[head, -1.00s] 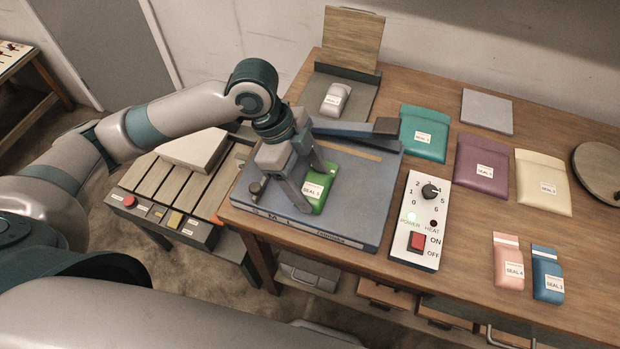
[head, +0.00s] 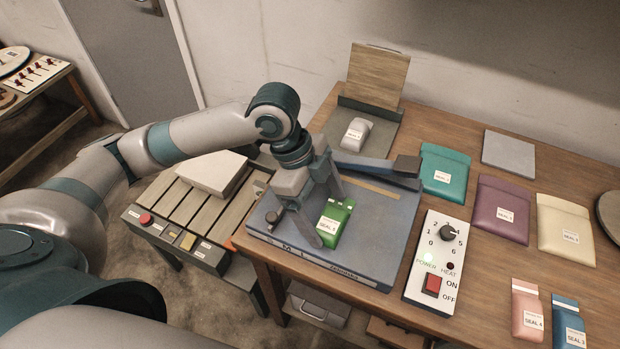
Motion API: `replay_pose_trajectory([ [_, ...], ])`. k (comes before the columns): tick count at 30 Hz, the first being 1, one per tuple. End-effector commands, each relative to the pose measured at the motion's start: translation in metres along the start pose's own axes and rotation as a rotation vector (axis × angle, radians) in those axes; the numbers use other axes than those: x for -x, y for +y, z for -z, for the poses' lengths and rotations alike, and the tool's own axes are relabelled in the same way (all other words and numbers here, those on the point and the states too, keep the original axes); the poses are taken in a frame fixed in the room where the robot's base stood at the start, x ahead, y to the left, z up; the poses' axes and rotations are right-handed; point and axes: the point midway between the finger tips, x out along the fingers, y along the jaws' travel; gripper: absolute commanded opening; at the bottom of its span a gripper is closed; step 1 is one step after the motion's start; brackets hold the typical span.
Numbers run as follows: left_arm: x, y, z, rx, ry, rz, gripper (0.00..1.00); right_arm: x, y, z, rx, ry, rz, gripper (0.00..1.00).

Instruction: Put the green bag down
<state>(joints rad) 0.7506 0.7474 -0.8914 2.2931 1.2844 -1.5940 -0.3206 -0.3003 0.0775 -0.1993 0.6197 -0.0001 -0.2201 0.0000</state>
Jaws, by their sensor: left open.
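The green bag (head: 333,221) lies on the blue-grey sealer base (head: 375,235), its white "SEAL 5" label facing up. My left gripper (head: 322,222) is open, its fingers at the bag's left and far sides. I cannot tell whether a finger touches the bag. Part of the bag's left edge is hidden by the near finger. My right gripper is not in view.
The sealer's raised arm (head: 365,165) stands just behind the gripper. A control box (head: 435,262) with a knob and red switch sits to the right. Teal (head: 443,172), purple (head: 501,209), cream (head: 566,230), pink (head: 528,310) and blue (head: 568,322) bags lie beyond it. A slatted conveyor (head: 190,212) is at left.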

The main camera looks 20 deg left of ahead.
Motion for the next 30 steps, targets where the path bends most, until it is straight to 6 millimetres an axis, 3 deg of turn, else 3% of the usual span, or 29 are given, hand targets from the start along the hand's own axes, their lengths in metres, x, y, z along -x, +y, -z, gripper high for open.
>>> replay_pose_trajectory([
  [15, 0.087, -0.001, -0.001, 0.000, -0.002, 0.004, 0.84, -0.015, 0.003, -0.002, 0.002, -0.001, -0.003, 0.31],
  [21, 0.103, 0.000, 0.000, 0.001, -0.001, 0.001, 0.84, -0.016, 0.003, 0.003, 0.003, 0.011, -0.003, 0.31],
  [30, 0.105, 0.000, 0.000, 0.001, -0.001, 0.001, 0.84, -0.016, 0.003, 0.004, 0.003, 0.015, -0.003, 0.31],
])
